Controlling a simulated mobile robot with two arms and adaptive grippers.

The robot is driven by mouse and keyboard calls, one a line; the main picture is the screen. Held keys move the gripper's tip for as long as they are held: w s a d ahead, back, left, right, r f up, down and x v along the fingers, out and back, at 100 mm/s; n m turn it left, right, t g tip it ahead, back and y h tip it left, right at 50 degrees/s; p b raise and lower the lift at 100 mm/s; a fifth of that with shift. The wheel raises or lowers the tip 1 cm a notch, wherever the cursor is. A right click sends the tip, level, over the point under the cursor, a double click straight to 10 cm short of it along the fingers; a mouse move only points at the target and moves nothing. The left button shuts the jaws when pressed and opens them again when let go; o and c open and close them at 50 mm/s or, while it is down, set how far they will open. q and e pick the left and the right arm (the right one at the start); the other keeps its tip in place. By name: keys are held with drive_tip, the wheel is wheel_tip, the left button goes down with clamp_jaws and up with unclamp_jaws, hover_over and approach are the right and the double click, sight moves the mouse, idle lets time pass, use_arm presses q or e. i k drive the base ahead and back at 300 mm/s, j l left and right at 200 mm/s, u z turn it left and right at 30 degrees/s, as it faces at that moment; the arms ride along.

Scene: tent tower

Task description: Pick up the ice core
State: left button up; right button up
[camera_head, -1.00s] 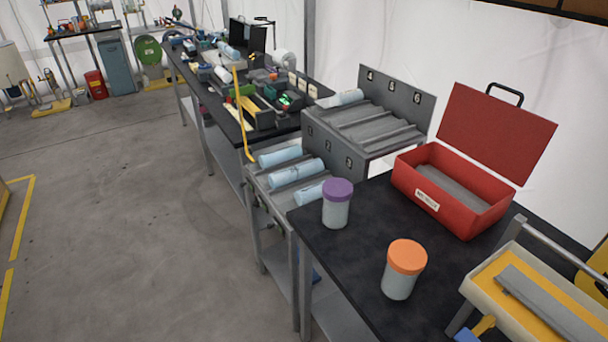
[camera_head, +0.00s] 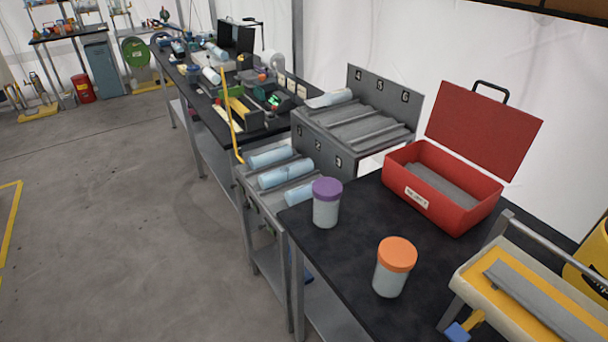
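Several pale blue ice cores lie in a grey slotted rack (camera_head: 352,128) in the head view. Three are on the lower tier: one at the back (camera_head: 273,156), one in the middle (camera_head: 286,174) and one at the front (camera_head: 299,194), partly hidden by the purple-lidded jar. Another ice core (camera_head: 329,98) lies on the upper tier, in the slot by the number 4. Neither of my grippers shows in the view.
A purple-lidded jar (camera_head: 326,203) and an orange-lidded jar (camera_head: 394,268) stand on the near black table (camera_head: 335,248). An open red box (camera_head: 440,206) is behind them. A yellow-topped tray (camera_head: 520,300) is at the lower right. Floor (camera_head: 110,220) left of the benches is clear.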

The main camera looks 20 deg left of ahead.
sight(280, 176)
drive_tip(key=i+j+z, duration=0.1)
drive_tip(key=z, duration=0.35)
drive_tip(key=j+z, duration=0.3)
drive_tip(key=z, duration=0.2)
drive_tip(key=j+z, duration=0.25)
drive_tip(key=z, duration=0.2)
drive_tip(key=j+z, duration=0.15)
drive_tip(key=j, duration=0.3)
drive_tip(key=k+j+z, duration=0.15)
drive_tip(key=j, duration=0.25)
drive_tip(key=k+j+z, duration=0.1)
drive_tip(key=j, duration=0.3)
drive_tip(key=k+j+z, duration=0.15)
drive_tip(key=j, duration=0.25)
drive_tip(key=k+j+z, duration=0.15)
drive_tip(key=j, duration=0.25)
drive_tip(key=k+j+z, duration=0.15)
drive_tip(key=j, duration=0.2)
drive_tip(key=k+j+z, duration=0.1)
drive_tip(key=j, duration=0.25)
drive_tip(key=k, duration=0.1)
